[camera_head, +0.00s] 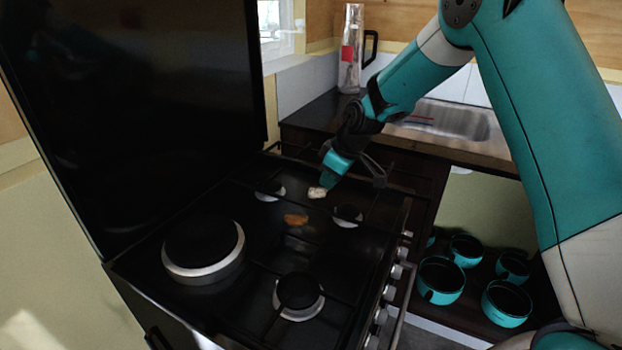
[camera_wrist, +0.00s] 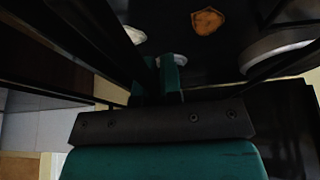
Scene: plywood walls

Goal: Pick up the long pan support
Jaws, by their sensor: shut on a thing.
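My gripper (camera_head: 329,178) is low over the back right of the black stove (camera_head: 255,238). In the wrist view its green fingers (camera_wrist: 158,80) are close together. They are shut on a dark bar of the long pan support (camera_wrist: 108,42), which runs past them toward the upper left. The black support is hard to tell from the dark hob in the head view. I cannot tell whether it is lifted clear of the hob.
A whitish scrap (camera_head: 317,192) and an orange-brown scrap (camera_head: 296,219) lie on the hob. A large burner (camera_head: 203,252) is at the left. The raised black lid (camera_head: 140,110) stands behind. Knobs (camera_head: 397,271) line the right edge. Teal pots (camera_head: 441,280) stand on a low shelf.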

